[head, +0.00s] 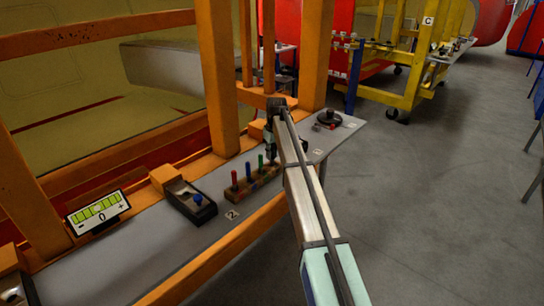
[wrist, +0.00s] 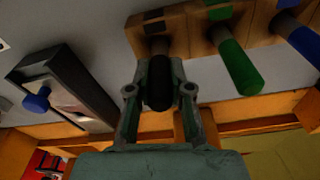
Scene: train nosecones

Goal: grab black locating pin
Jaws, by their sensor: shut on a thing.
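The black locating pin (wrist: 158,88) stands in a wooden block (wrist: 200,38) in the wrist view, its lower end at the block. My gripper (wrist: 159,92) is shut on the pin, with one finger on each side of it. In the head view my gripper (head: 271,152) is over the right end of the same block (head: 240,195), and it largely hides the black pin there. A green pin (wrist: 238,66) and a blue pin (wrist: 298,40) stand beside the black one. The head view also shows a red pin (head: 234,180) at the block's left end.
The block sits on a grey shelf (head: 150,232) along an orange frame (head: 222,80). A dark tool with a blue knob (head: 198,199) and a gauge display (head: 98,211) are to the left. A round black part (head: 329,118) lies to the right. Open floor (head: 430,200) is at right.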

